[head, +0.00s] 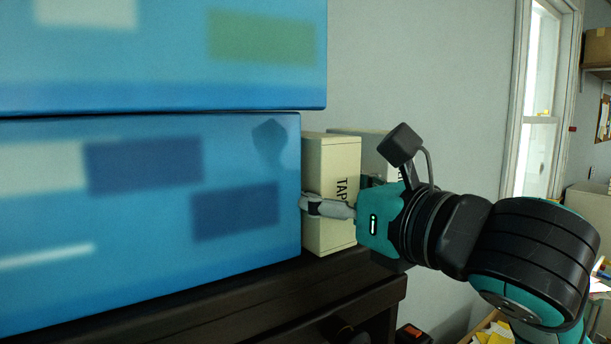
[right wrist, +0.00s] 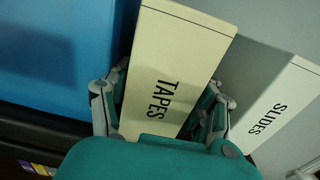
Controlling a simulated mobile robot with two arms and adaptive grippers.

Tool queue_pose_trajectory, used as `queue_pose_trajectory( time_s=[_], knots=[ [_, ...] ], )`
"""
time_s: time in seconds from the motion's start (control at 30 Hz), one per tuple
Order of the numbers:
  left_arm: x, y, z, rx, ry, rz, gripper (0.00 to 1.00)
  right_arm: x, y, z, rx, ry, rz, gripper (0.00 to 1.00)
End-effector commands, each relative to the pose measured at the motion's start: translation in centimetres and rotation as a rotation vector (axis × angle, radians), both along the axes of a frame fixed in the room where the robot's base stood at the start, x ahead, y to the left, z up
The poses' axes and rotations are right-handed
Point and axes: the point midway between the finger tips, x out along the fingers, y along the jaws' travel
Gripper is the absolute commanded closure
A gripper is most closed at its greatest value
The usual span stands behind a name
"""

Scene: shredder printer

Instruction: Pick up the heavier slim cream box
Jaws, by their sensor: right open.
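Two slim cream boxes stand upright side by side on a dark wooden top. The near one, lettered TAPES (head: 330,165), also shows in the right wrist view (right wrist: 178,65). The other, lettered SLIDES (right wrist: 274,108), stands to its right and is partly hidden behind my gripper in the head view (head: 365,140). My right gripper (head: 328,207) is open, with one finger on each side of the TAPES box in the right wrist view (right wrist: 168,90). I cannot tell whether the fingers touch it. Which box is heavier does not show. My left gripper is not in view.
Large blue boxes, one upper (head: 165,55) and one lower (head: 150,225), are stacked close left of the TAPES box. The dark wooden top (head: 270,300) has its edge in front. A grey wall (head: 425,70) lies behind. A window (head: 540,100) is at the right.

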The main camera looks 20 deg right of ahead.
Motion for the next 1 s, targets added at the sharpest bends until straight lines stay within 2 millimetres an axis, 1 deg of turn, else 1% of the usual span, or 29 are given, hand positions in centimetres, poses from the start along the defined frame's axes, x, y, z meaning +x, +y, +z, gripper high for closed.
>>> queue_pose_trajectory(
  time_s=[0.2, 0.23, 0.6, 0.7, 0.73, 1.0],
  knots=[
    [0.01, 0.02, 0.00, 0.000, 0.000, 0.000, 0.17, 0.14, 0.08, -0.04, -0.001, -0.001, 0.000, 0.38],
    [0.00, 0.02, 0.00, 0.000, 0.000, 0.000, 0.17, 0.15, 0.07, -0.03, -0.001, -0.001, 0.000, 0.40],
    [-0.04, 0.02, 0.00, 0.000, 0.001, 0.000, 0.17, 0.13, 0.05, -0.02, 0.000, -0.001, 0.000, 0.88],
    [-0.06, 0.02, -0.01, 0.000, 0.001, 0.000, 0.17, 0.13, 0.05, -0.01, 0.000, -0.001, 0.000, 1.00],
    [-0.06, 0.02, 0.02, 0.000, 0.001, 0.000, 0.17, 0.08, 0.01, 0.22, 0.003, -0.007, 0.000, 1.00],
    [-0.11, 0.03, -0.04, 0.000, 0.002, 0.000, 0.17, 0.05, 0.00, 0.24, 0.003, -0.007, 0.000, 1.00]
  ],
)
